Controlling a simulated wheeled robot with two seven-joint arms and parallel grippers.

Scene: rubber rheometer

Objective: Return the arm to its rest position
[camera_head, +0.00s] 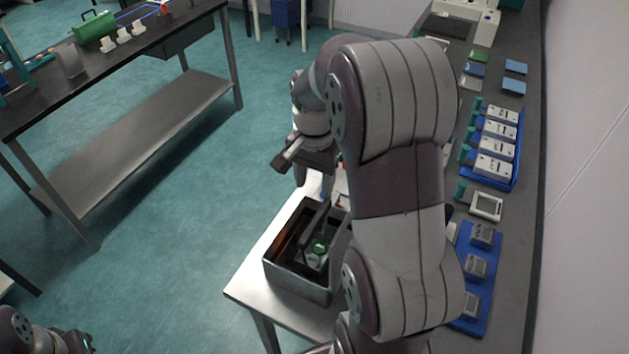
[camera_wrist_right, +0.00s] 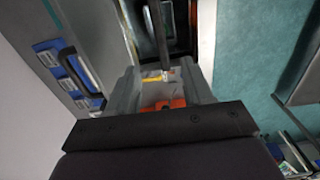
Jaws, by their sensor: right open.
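The open metal box (camera_head: 300,284) holds a green-topped item (camera_head: 319,248). The grey counter (camera_head: 525,170) on the right carries blue trays (camera_head: 487,318). A black-topped bench (camera_head: 40,110) stands left, with clear teal floor between.

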